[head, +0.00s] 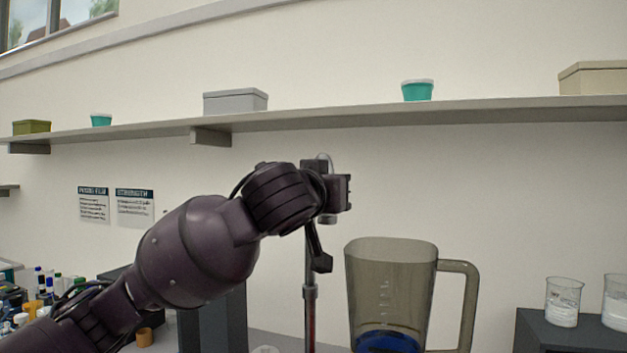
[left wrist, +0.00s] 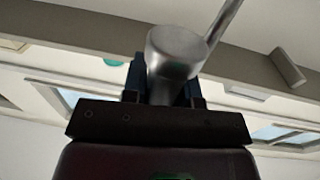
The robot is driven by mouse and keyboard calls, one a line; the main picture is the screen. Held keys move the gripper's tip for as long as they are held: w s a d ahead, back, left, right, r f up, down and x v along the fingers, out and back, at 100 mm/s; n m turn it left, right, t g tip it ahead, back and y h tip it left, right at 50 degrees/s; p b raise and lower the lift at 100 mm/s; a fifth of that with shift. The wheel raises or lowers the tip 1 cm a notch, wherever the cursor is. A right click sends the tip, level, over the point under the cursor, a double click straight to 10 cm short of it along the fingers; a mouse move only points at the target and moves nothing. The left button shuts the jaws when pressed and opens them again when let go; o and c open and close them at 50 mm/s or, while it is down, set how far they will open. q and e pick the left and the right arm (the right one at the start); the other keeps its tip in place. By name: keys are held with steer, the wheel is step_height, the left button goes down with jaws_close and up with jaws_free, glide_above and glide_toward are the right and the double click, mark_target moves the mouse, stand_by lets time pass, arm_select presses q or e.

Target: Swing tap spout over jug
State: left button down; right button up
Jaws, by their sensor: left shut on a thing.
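The tap has an upright metal post (head: 310,320) left of the jug. The gripper is left of and above the jug's rim. My right gripper is not in view.
A dark box (head: 575,335) at the right carries two beakers (head: 563,300). A wall shelf (head: 350,116) with boxes and teal tubs runs above. Bottles (head: 45,285) crowd the lower left. The space above the jug is clear up to the shelf.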

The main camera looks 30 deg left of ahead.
arm_select(q)
steer(key=shift+w+d+n+y+p, duration=0.85)
steer(key=shift+w+d+y, duration=0.35)
steer(key=shift+w+d, duration=0.6)
steer(key=c, duration=0.9)
jaws_free()
steer(key=s+d, duration=0.1)
steer(key=s, duration=0.9)
steer(key=shift+s+d, duration=0.3)
steer(key=shift+s, duration=0.05)
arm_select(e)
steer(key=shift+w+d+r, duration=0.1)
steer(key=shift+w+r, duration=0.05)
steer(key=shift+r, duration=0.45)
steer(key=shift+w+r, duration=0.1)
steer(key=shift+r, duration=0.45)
